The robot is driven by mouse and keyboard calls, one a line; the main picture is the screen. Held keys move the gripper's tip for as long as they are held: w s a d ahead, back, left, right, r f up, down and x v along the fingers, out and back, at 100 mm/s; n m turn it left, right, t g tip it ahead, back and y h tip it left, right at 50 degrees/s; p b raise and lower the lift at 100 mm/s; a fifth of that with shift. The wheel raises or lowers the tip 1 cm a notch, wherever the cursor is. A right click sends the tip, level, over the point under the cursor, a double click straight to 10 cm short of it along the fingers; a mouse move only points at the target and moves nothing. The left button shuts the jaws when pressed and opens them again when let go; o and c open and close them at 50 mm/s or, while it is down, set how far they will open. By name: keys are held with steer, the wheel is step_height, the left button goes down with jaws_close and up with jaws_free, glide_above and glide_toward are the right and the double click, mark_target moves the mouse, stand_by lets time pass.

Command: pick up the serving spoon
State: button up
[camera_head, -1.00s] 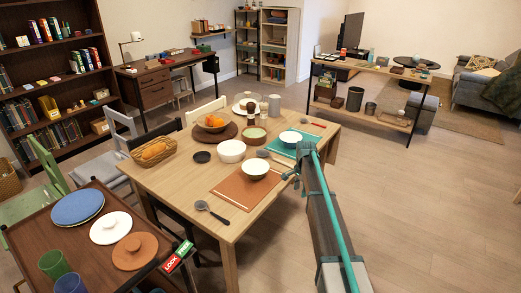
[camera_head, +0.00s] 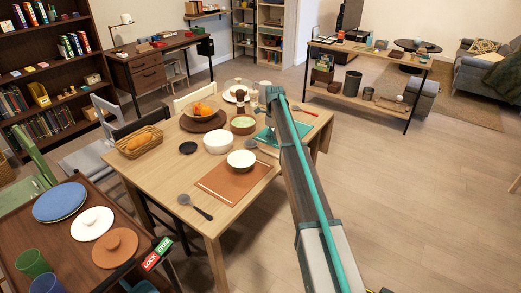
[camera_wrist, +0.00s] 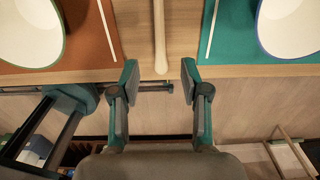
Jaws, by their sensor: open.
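A spoon with a grey bowl (camera_head: 251,145) and a pale handle lies on the table between the orange and teal placemats. In the wrist view its pale wooden handle (camera_wrist: 160,38) points toward me, its end near the table edge. A second spoon, with a grey bowl and dark handle (camera_head: 202,213), lies left of the orange placemat. I cannot tell for certain which is the serving spoon. My gripper (camera_wrist: 159,80) is open and empty, its fingertips on either side of the pale handle's line, by its end. In the head view my arm hides the gripper.
A white bowl (camera_head: 242,160) stands on the orange placemat (camera_head: 222,186). The teal placemat (camera_wrist: 231,40) holds another bowl (camera_wrist: 293,28).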

mark_target(263, 150)
step_height(263, 150, down, 8)
steer(key=shift+f+p, duration=0.1)
steer(key=shift+p, duration=1)
jaws_close()
